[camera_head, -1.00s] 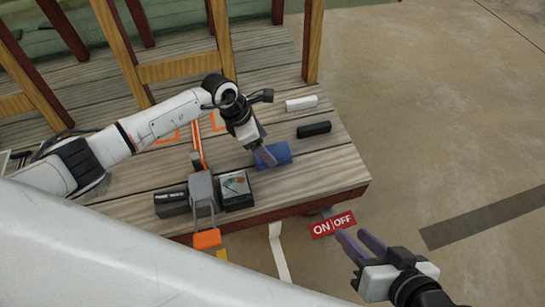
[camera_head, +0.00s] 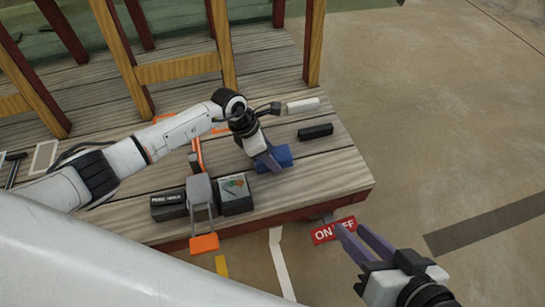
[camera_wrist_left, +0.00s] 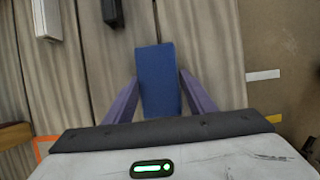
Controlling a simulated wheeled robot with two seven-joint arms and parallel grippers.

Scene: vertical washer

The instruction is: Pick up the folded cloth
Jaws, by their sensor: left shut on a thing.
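The folded cloth (camera_head: 275,158) is a blue block-like bundle on the wooden table near its right edge. It also shows in the left wrist view (camera_wrist_left: 158,78), upright in the picture between my two purple fingers. My left gripper (camera_head: 269,160) is at the cloth, with its fingers on either side. In the left wrist view my left gripper (camera_wrist_left: 160,98) is shut on the near part of the cloth. I cannot tell whether the cloth is off the boards. My right gripper (camera_head: 362,240) is open and empty, out past the table's front edge.
A black block (camera_head: 315,132) and a white block (camera_head: 302,105) lie behind the cloth. A meter (camera_head: 235,194), a black box (camera_head: 169,206) and an orange-and-grey tool (camera_head: 200,195) stand front left. A red ON/OFF sign (camera_head: 324,234) is below the table edge.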

